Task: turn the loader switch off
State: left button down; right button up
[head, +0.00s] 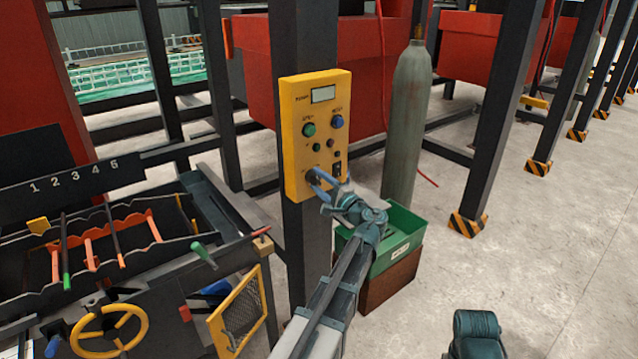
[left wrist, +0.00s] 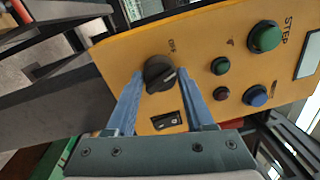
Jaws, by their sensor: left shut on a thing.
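A yellow control panel (head: 298,100) is fixed to a dark post. A black rotary switch (left wrist: 158,73) sits on its lower part, with a small label beside it that I cannot read surely. A black rocker switch (left wrist: 168,121) is just beside it. My left gripper (head: 320,183) is at the panel's lower end. In the left wrist view its blue fingers (left wrist: 160,78) stand on either side of the rotary knob and are shut on it. In the head view the fingers largely hide the knob. My right gripper is out of view.
The panel also has a green button (head: 309,130), a blue button (head: 337,122), smaller lights and a display (head: 323,94). A grey gas cylinder (head: 408,120) and a green bin (head: 402,222) stand to the right. A numbered rack (head: 60,175) and yellow handwheel (head: 75,335) are left.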

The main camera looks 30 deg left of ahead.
pick_arm(q)
jog(key=shift+n+g, duration=0.3)
jog(key=shift+n, duration=2)
jog(key=shift+s+f, duration=0.1)
jog(key=shift+c, duration=1.4)
grip_release()
jog(key=b+v, duration=0.1)
jog(key=v, duration=1.2)
jog(key=shift+d+f, duration=0.2)
jog(key=shift+d, duration=0.2)
jog(key=shift+s, duration=0.15)
jog(key=s+d+f+g+h, duration=0.2)
jog(key=s+d+f+h, duration=0.25)
jog(key=f, duration=0.35)
jog(key=s+d+f+g+h, duration=0.2)
jog(key=s+d+f+h, duration=0.3)
jog(key=f, duration=0.4)
jog(key=s+d+f+m+g+h, duration=0.1)
jog(key=s+d+f+g+h, duration=0.2)
jog(key=s+d, duration=0.9)
notch_tip(320, 180, down, 3)
jog(key=d+h, duration=0.2)
jog(key=h, duration=0.1)
jog(key=shift+d+r, duration=0.15)
jog(key=shift+d, duration=0.05)
